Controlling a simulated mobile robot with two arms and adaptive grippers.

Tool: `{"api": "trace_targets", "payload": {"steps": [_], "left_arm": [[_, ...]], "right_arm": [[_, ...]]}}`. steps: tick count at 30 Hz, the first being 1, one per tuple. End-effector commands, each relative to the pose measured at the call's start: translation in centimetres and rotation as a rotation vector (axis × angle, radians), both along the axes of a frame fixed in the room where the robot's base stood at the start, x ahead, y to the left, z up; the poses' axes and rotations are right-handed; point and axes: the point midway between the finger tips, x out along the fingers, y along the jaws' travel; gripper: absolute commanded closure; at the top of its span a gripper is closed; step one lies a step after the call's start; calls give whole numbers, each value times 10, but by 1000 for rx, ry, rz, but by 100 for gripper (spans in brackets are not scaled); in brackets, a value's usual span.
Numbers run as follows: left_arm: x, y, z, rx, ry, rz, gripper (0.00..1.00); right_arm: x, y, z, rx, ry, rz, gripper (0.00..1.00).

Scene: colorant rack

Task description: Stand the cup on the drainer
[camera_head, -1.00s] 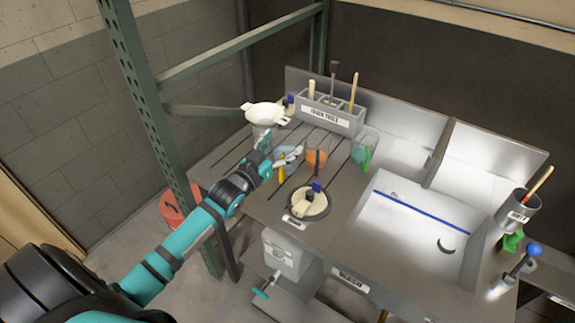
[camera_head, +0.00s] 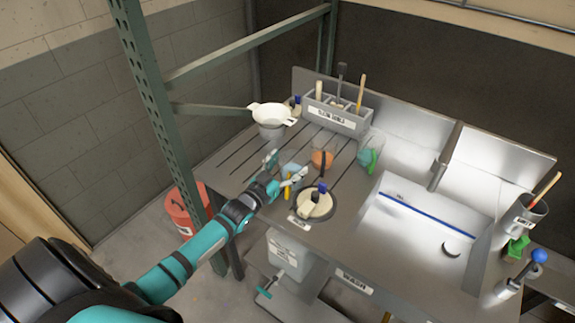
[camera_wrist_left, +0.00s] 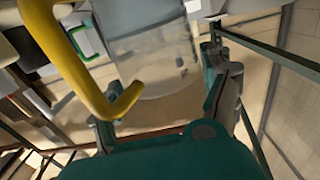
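A clear bluish cup (camera_head: 291,171) with a yellow handle (camera_head: 287,186) is near the front left of the bench. My left gripper (camera_head: 284,168) has a finger on either side of it and is shut on it. In the left wrist view the clear cup (camera_wrist_left: 150,55) fills the space between the fingers, and its yellow handle (camera_wrist_left: 75,60) hangs at the left. I cannot tell whether its base touches the bench. The slotted drainer (camera_head: 243,150) is the left part of the bench top. My right gripper is not in view.
An orange cup (camera_head: 322,159) and a teal cup with a green handle (camera_head: 367,157) stand to the right. A white strainer (camera_head: 272,113) sits at the back left, beside a tool rack (camera_head: 335,115). A round lidded opening (camera_head: 315,205) is in front; the sink (camera_head: 420,225) is at right.

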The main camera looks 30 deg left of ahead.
Motion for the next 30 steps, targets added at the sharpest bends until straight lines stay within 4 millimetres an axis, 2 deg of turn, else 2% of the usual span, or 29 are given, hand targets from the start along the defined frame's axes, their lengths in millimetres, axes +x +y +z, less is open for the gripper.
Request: {"api": "trace_targets", "payload": {"steps": [1, 3, 14, 17, 27, 30], "left_arm": [[0, 0, 0, 0, 0, 0, 10], [0, 0, 0, 0, 0, 0, 0], [-1, 0, 4, -1, 1, 0, 0], [-14, 1, 0, -1, 2, 0, 0], [-86, 6, 0, -1, 3, -1, 0], [-102, 8, 0, -1, 3, 0, 0]], "right_arm": [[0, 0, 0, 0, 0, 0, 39], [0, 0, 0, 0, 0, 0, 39], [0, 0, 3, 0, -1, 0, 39], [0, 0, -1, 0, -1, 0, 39], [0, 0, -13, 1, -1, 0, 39], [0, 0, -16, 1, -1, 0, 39]]}}
